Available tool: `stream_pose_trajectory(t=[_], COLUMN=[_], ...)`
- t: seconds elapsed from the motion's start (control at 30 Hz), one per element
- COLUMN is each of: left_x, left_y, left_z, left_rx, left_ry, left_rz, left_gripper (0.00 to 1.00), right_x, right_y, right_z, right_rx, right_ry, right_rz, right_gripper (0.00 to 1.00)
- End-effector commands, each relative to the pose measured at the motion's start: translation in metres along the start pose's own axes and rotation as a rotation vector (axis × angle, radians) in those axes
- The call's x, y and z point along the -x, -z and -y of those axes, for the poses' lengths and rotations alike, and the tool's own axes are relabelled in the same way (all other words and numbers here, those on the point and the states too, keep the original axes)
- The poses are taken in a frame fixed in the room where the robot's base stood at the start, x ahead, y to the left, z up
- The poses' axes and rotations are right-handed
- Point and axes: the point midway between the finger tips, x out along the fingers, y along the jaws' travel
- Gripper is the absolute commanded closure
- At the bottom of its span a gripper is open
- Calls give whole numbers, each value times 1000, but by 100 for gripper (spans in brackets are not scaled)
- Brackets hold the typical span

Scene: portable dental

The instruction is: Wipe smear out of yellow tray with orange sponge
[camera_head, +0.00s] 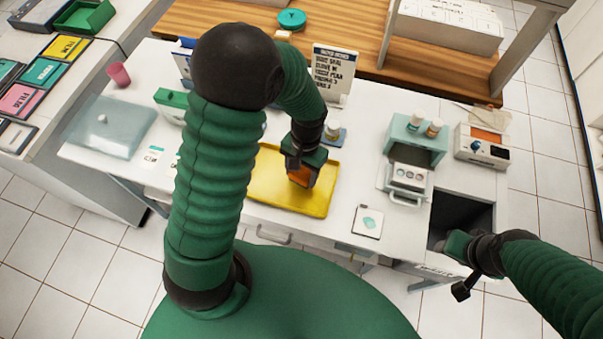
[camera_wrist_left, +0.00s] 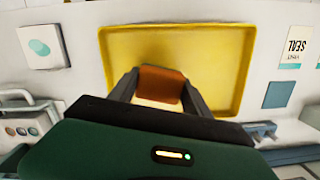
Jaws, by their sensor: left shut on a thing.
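The yellow tray (camera_head: 318,199) lies on the white counter, in the middle of the head view. My left gripper (camera_head: 301,172) is over the tray and shut on the orange sponge (camera_head: 299,177). The sponge also shows between the two fingers in the left wrist view (camera_wrist_left: 161,84). The tray (camera_wrist_left: 215,38) fills the middle of that view, and its visible floor looks plain yellow. I cannot make out a smear; part of the tray is hidden by my left arm and gripper. My right gripper (camera_head: 459,268) is low at the right, by the counter's front; its fingers are unclear.
A card with a teal mark (camera_head: 368,221) lies right of the tray. Beyond it stand a teal box with bottles (camera_head: 415,140) and a white device (camera_head: 482,146). A text sign (camera_head: 333,75) stands behind the tray. A dark open bin (camera_head: 460,215) is at the right.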

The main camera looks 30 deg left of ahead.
Motion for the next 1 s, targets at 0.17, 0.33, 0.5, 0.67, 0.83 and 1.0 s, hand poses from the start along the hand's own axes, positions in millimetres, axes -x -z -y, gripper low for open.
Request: stream_pose_trajectory(t=[0.17, 0.33, 0.5, 0.67, 0.83, 1.0], left_x=[22, 35, 38, 37, 37, 41], left_y=[1, 1, 2, 2, 2, 5], left_z=[-1, -1, -1, -1, -1, -1], left_rx=[-1, -1, -1, -1, -1, 0], left_ry=[1, 1, 1, 1, 1, 1], left_rz=[0, 0, 0, 0, 0, -3], left_gripper=[82, 82, 82, 82, 82, 82], right_x=[20, 33, 35, 34, 34, 34], right_y=[5, 8, 8, 8, 8, 8], right_z=[0, 0, 0, 0, 0, 0], right_rx=[0, 0, 0, 0, 0, 0], right_ry=[0, 0, 0, 0, 0, 0], right_rz=[0, 0, 0, 0, 0, 0], right_gripper=[56, 56, 56, 56, 56, 56])
